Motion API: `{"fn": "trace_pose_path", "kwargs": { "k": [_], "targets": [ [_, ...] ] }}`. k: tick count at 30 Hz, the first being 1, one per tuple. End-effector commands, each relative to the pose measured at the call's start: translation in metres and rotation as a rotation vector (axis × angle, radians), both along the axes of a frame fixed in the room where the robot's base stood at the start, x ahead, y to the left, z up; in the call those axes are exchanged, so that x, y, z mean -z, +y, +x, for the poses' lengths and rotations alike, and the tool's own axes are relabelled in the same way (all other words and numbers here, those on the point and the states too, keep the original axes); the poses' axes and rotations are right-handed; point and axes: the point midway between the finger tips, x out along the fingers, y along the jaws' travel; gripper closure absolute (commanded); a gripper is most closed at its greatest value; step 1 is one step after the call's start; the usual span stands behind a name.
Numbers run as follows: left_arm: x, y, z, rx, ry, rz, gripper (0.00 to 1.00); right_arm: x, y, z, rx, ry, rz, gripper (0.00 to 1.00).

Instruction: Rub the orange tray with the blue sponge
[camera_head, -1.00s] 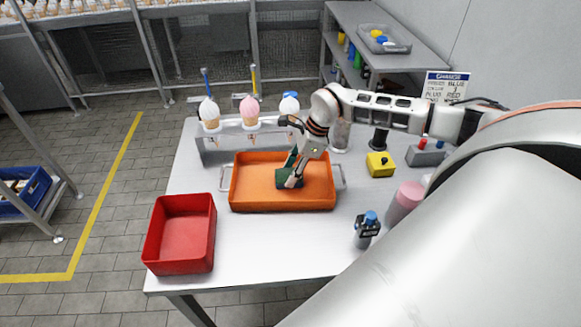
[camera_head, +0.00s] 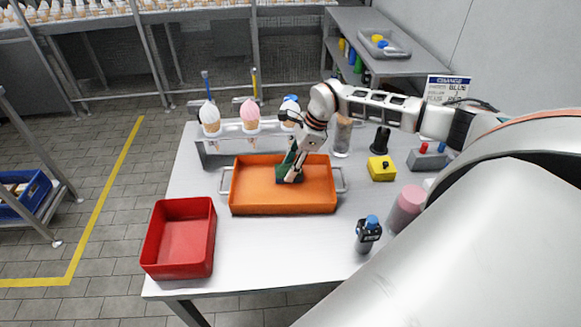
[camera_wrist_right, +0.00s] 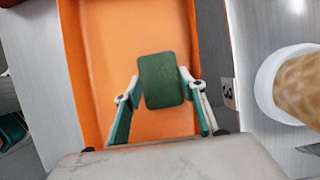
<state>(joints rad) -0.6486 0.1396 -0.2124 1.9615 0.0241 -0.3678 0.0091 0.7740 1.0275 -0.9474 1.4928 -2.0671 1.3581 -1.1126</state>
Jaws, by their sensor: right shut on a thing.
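The orange tray (camera_head: 255,191) lies on the table with a handle at each end, and no objects other than the sponge show in it. My right gripper (camera_head: 291,173) is over the right half of the tray, pointing down, shut on the sponge (camera_head: 283,180). In the right wrist view the sponge (camera_wrist_right: 164,80) shows a dark green face between the two fingers, over the orange tray floor (camera_wrist_right: 105,65). The sponge is low in the tray; I cannot tell whether it touches the floor. My left gripper is not in view.
A red bin (camera_head: 181,246) stands front left. A rack with ice cream cones (camera_head: 214,132) is behind the tray. A yellow box (camera_head: 381,168), a pink cylinder (camera_head: 406,206) and a blue-capped bottle (camera_head: 368,235) stand right. The table front centre is clear.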

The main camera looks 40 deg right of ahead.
Motion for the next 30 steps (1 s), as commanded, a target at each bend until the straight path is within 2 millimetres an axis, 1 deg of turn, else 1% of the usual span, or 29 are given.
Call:
{"fn": "trace_pose_path", "kwargs": {
  "k": [8,21,30],
  "targets": [
    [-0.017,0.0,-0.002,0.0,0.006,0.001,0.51,-0.024,0.0,0.0,0.0,-0.001,0.0,0.8],
    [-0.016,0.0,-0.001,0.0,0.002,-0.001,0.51,-0.058,0.0,0.0,0.001,-0.002,-0.001,0.8],
    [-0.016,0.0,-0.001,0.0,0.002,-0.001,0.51,-0.06,0.0,0.0,0.0,-0.001,0.0,0.8]
  ]
}}
